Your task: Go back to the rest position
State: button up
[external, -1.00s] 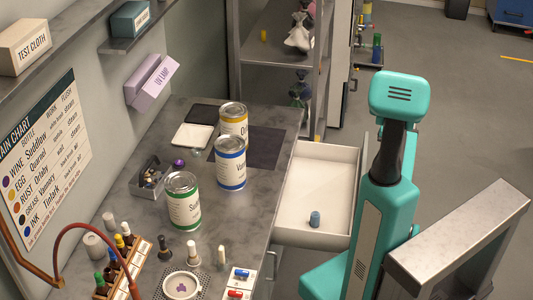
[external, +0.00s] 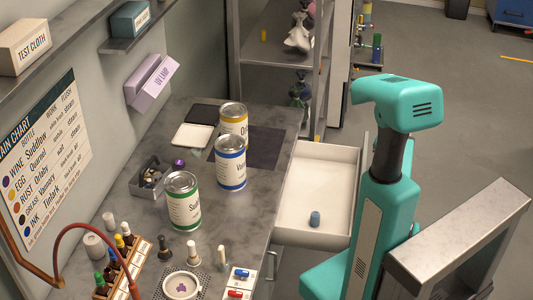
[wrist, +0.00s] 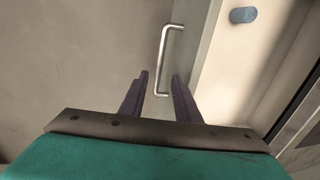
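My teal arm (external: 398,105) stands at the right of the open drawer (external: 335,232) in the external view; my fingers are hidden there. In the wrist view my gripper (wrist: 160,76) shows two dark fingers apart, with no object held between them. The silver drawer handle (wrist: 166,45) appears ahead of the fingertips, its lower end in line with the gap. I cannot tell how far off it is. A blue cylinder (external: 315,218) lies inside the drawer and also shows at the upper right of the wrist view (wrist: 243,15).
The grey bench (external: 255,195) carries yellow, blue and green labelled cans (external: 231,165), a bottle rack (external: 122,265) and a small grey tray (external: 151,178). A grey metal-topped block (external: 460,240) is at the right. Open floor (external: 480,130) lies behind the arm.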

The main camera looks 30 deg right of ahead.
jog(key=shift+w+a+f, duration=0.1)
jog(key=shift+f, duration=0.6)
jog(key=shift+w+a+f, duration=0.1)
jog(key=shift+f, duration=0.6)
jog(key=shift+r, duration=0.2)
jog(key=shift+s+d+r, duration=0.55)
jog(key=shift+s+r, duration=0.05)
jog(key=shift+r, duration=3.2)
jog(key=shift+w+a+f+p, duration=0.2)
jog(key=shift+w+a+f, duration=0.1)
jog(key=shift+f, duration=1.95)
jog(key=shift+w+a+f+p, duration=0.15)
jog(key=shift+w+a+f, duration=0.2)
jog(key=shift+f, duration=1.85)
jog(key=shift+w+a+f+p, duration=0.2)
jog(key=shift+w+a+f, duration=0.1)
jog(key=shift+f, duration=1.95)
jog(key=shift+w+a, duration=0.2)
